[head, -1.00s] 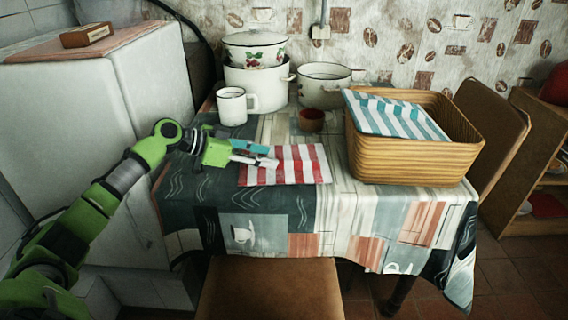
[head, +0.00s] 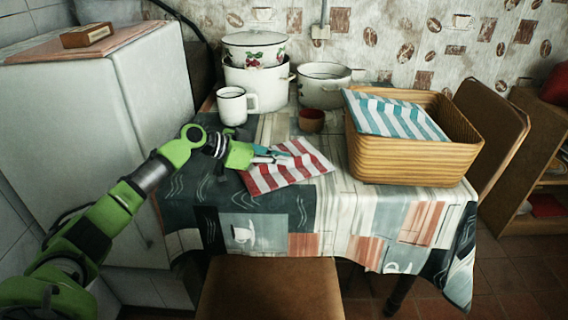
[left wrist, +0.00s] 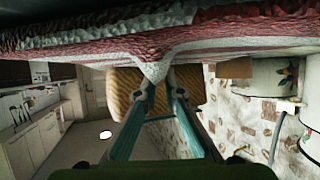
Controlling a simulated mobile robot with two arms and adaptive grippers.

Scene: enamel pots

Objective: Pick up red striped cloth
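The red striped cloth (head: 300,165), with red and white stripes, is at the front left of the table in the head view, slanted. My left gripper (head: 276,156) reaches over its upper left edge. In the left wrist view the red striped cloth (left wrist: 230,38) spans the top, and a gathered fold of it runs down between the two fingertips of my left gripper (left wrist: 157,84), which pinch it. I cannot tell how far the cloth is off the table. My right gripper is not in view.
A wicker basket (head: 415,160) with a teal striped cloth (head: 395,112) stands to the right. A white mug (head: 232,106), white pots (head: 323,86) and a small brown cup (head: 311,121) stand behind. A chair (head: 270,285) is in front. The table's front strip is clear.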

